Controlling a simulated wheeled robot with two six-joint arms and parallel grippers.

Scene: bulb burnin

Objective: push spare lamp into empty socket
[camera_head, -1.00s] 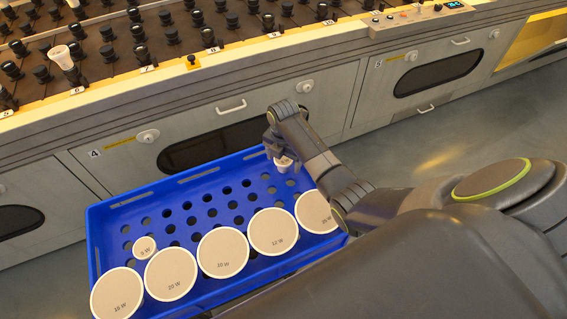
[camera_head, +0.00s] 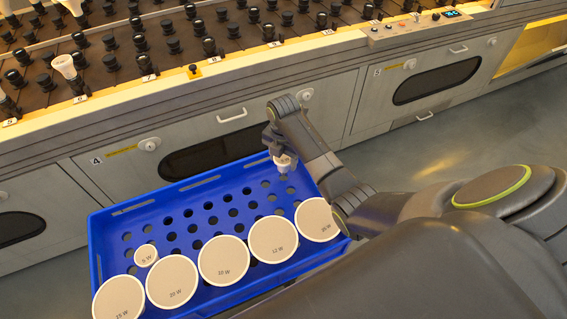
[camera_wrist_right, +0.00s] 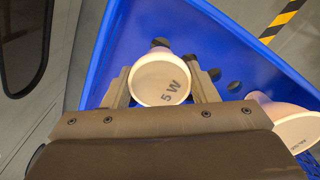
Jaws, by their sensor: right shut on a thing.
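A small white lamp marked 5 W (camera_wrist_right: 161,82) is between the two fingers of my right gripper (camera_wrist_right: 162,88) in the right wrist view. In the head view my right gripper (camera_head: 281,152) is shut on this lamp (camera_head: 285,164) above the back right part of the blue crate (camera_head: 196,182). The dark sockets (camera_head: 172,46) stand in rows on the bench at the top, and many look empty. A few white lamps (camera_head: 66,68) sit in sockets at the left. My left gripper is not in view.
The crate holds several large white lamps (camera_head: 223,261) along its front and a small one (camera_head: 146,255). The bench front (camera_head: 232,118) with numbered doors rises behind the crate. A control panel (camera_head: 420,24) is at the upper right.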

